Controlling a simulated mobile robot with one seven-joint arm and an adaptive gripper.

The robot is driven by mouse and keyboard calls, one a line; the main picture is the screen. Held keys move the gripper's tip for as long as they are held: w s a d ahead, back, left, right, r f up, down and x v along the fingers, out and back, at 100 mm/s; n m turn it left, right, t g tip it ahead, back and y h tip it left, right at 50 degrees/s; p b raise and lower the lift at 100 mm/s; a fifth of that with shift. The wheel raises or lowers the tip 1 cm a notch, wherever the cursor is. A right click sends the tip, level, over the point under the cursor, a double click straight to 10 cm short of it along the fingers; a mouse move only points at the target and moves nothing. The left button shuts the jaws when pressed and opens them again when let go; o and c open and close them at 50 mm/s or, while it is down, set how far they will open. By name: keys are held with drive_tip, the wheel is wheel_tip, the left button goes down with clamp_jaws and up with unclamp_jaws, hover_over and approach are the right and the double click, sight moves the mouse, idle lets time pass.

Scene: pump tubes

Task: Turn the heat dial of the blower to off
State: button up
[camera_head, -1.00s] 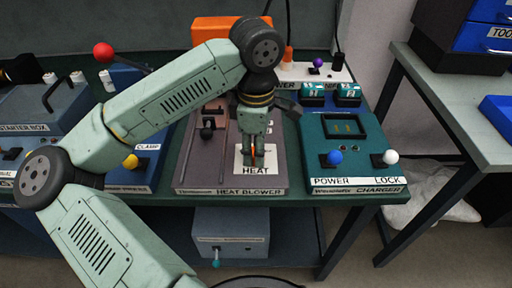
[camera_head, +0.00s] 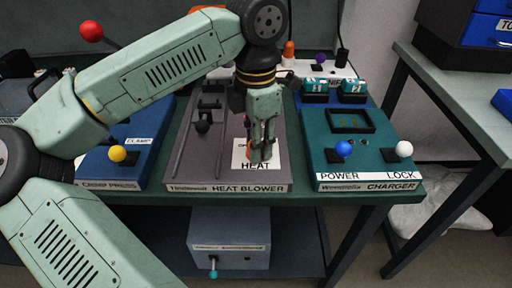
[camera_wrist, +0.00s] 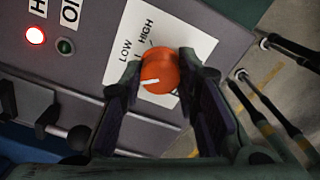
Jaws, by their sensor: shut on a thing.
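The heat dial is an orange round knob (camera_wrist: 158,71) on a white label plate (camera_wrist: 187,35) of the grey heat blower (camera_head: 230,187). In the wrist view its white pointer line points left and slightly down, below the word LOW. HIGH is printed above the dial; OFF cannot be read there. My gripper (camera_wrist: 160,85) has one finger on each side of the dial and is shut on it. In the head view my gripper (camera_head: 262,158) points down at the HEAT plate and hides most of the dial.
A red lamp (camera_wrist: 35,35) glows on the blower beside a dark green one (camera_wrist: 65,46). A black-knobbed lever (camera_head: 203,126) stands left of my gripper. The teal charger (camera_head: 350,160) with blue and white knobs is close on the right; the crimp press (camera_head: 110,170) is left.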

drive_tip(key=shift+n+b, duration=0.45)
drive_tip(key=shift+n, duration=0.35)
drive_tip(key=o, duration=1.2)
drive_tip(key=shift+r, duration=0.1)
wheel_tip(320, 180, up, 12)
drive_tip(key=shift+f, duration=0.1)
